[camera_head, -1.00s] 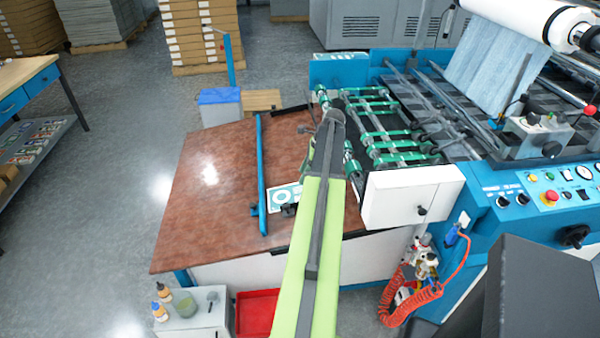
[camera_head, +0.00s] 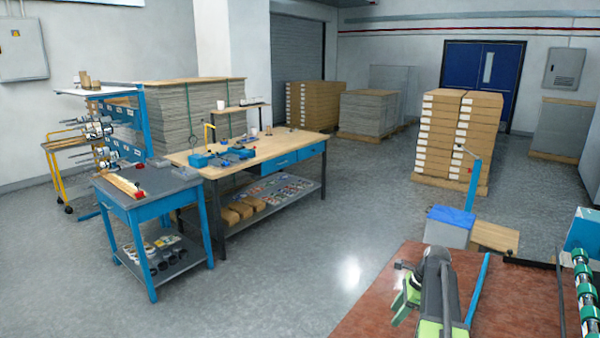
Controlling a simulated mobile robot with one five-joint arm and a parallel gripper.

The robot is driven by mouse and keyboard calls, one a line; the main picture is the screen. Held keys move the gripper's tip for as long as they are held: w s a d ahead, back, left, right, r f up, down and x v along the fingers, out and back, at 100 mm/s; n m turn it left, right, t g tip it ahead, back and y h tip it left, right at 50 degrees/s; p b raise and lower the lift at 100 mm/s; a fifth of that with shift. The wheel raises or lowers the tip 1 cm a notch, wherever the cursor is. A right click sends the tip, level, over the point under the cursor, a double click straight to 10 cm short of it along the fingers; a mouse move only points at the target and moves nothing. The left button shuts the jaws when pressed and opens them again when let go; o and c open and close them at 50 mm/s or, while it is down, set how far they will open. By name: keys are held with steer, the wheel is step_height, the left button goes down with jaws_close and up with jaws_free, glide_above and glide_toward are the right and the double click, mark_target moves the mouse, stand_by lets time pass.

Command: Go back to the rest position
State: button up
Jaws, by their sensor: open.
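My arm (camera_head: 440,300) stands over the red-brown tabletop (camera_head: 385,318) at the bottom right of the head view. Its dark grey upper part and light green links show, and the lower part is cut off by the bottom edge. My gripper (camera_head: 404,266) shows only as a small dark end just left of the arm, and it is open. I see nothing held in it. Its fingers are too small to make out well.
A blue bar (camera_head: 478,290) lies along the tabletop right of my arm. Green rollers (camera_head: 584,290) stand at the right edge. A blue-topped box (camera_head: 450,226) is behind the table. Workbenches (camera_head: 250,150) stand left. The grey floor (camera_head: 300,270) between is clear.

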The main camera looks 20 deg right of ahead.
steer(key=w+a+n+g, duration=0.2)
steer(key=a+n, duration=0.7)
steer(key=a, duration=1.9)
steer(key=s+a+n+h, duration=0.3)
steer(key=s+a+n, duration=0.3)
steer(key=n, duration=0.9)
steer(key=shift+s+a+f+p, duration=0.2)
steer(key=shift+s+a+p, duration=0.2)
steer(key=shift+s+p, duration=0.1)
